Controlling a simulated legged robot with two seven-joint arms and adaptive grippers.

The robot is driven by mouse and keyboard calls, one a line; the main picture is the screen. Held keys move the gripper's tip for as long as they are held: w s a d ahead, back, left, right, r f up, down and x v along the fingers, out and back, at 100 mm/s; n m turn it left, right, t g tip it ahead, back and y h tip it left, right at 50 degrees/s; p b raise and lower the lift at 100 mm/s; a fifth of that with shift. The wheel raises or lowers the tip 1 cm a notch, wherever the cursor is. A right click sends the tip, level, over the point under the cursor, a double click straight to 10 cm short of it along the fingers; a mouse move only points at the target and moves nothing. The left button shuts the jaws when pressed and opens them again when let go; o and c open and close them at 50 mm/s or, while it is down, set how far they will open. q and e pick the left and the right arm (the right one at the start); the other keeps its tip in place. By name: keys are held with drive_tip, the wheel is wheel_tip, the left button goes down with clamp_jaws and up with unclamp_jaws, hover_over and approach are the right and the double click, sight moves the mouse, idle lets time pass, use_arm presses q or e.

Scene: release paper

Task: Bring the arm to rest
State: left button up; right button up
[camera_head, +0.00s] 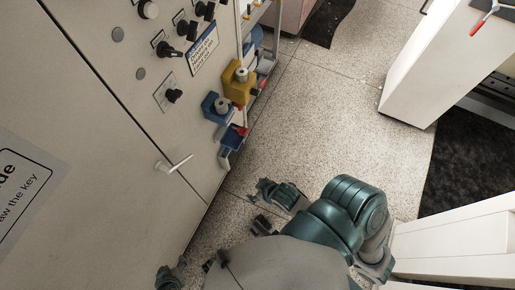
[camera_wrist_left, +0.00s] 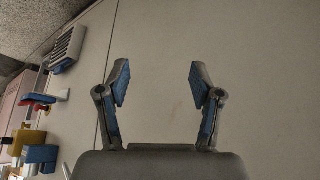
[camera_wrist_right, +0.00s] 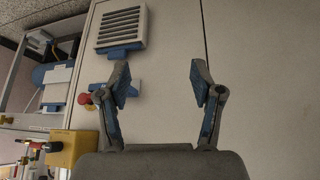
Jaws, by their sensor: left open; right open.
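My left gripper (camera_head: 189,272) is at the bottom edge of the head view, in front of the pale cabinet (camera_head: 110,190). In the left wrist view its two blue-padded fingers (camera_wrist_left: 158,82) stand apart with nothing between them. My right gripper (camera_head: 261,208) is to the right of it, above the speckled floor in the head view. In the right wrist view its fingers (camera_wrist_right: 158,82) are also apart and empty, with the cabinet's plain panel behind. My teal and grey right arm (camera_head: 345,215) is bent at lower right. Most of the left arm is hidden.
The cabinet front carries several black knobs (camera_head: 174,96), a handle (camera_head: 174,163), and yellow (camera_head: 238,84) and blue (camera_head: 215,107) fittings. A white unit (camera_head: 425,70) stands at upper right beside a dark mat (camera_head: 470,165). The speckled floor (camera_head: 330,110) between is clear.

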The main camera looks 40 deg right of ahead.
use_arm(q)
drive_tip(key=shift+d+r, duration=0.1)
drive_tip(key=shift+d, duration=0.3)
use_arm(e)
drive_tip(key=shift+s+d+f+g+y, duration=0.1)
drive_tip(key=shift+s+f+g+y, duration=0.2)
drive_tip(key=shift+s, duration=0.1)
use_arm(q)
drive_tip(key=shift+a, duration=0.1)
